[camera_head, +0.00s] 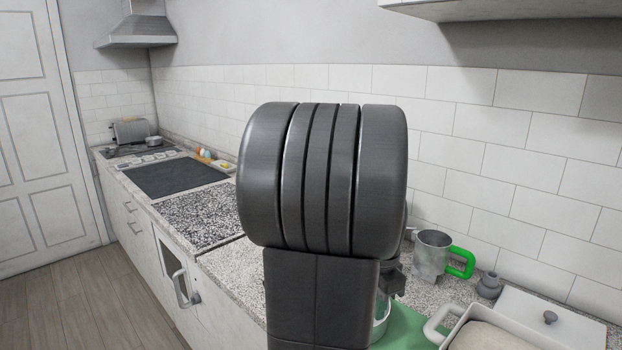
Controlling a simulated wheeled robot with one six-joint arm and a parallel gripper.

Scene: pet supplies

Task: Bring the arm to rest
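My dark grey arm fills the middle of the head view and hides much of the counter behind it. A small dark part of what looks like my gripper (393,279) shows at the arm's right edge, above the green mat (405,328). Its fingers are hidden, so I cannot tell whether it is open or shut, or whether it holds anything.
A metal cup with a green handle (432,257) stands on the speckled counter (232,266) to the right. Beside it are a small grey object (489,286) and a white container (447,322) with contents. A partly hidden glass-like vessel (381,318) stands by the mat.

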